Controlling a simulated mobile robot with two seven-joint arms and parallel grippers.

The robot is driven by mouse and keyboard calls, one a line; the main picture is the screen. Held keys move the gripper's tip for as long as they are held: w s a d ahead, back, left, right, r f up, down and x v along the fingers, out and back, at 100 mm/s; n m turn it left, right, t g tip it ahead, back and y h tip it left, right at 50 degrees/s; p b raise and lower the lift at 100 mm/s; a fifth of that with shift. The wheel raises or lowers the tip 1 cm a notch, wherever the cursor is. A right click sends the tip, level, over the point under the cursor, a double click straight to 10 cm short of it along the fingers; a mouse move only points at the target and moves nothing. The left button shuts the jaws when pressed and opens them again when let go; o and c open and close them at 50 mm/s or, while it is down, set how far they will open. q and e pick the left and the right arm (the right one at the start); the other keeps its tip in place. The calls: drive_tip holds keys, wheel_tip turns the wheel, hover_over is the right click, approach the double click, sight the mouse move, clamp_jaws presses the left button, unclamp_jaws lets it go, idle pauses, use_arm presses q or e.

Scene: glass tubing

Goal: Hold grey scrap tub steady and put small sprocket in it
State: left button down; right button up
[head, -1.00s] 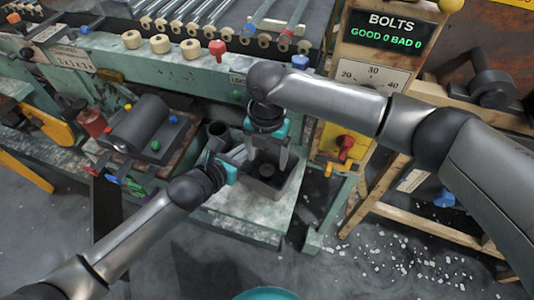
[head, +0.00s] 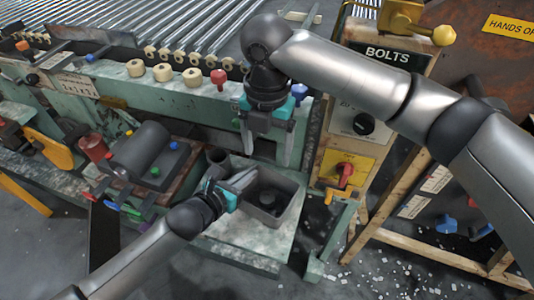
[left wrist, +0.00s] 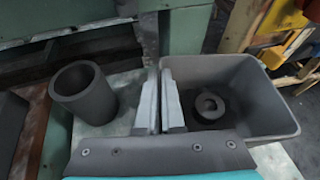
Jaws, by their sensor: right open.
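The grey scrap tub (head: 291,216) stands on the pale lower shelf; it also shows in the left wrist view (left wrist: 255,92). The small sprocket, a dark ring-shaped piece (left wrist: 210,105), lies on the tub's floor, and it shows in the head view (head: 267,199). My left gripper (left wrist: 163,98) is shut on the tub's left wall, one finger on each side of it. My right gripper (head: 269,156) is open and empty, above and behind the tub, with its fingers pointing down.
A dark open cylinder (left wrist: 84,92) stands left of the tub. A machine with a dark roller (head: 142,150) is further left. The green bench front (head: 190,108) rises behind. A wooden post with a yellow switch plate (head: 345,172) stands close on the right.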

idle(0.3)
use_arm(q)
drive_tip(key=c, duration=1)
unclamp_jaws()
drive_tip(key=shift+o, duration=0.2)
drive_tip(key=v, duration=1.2)
drive_tip(key=shift+s, duration=0.1)
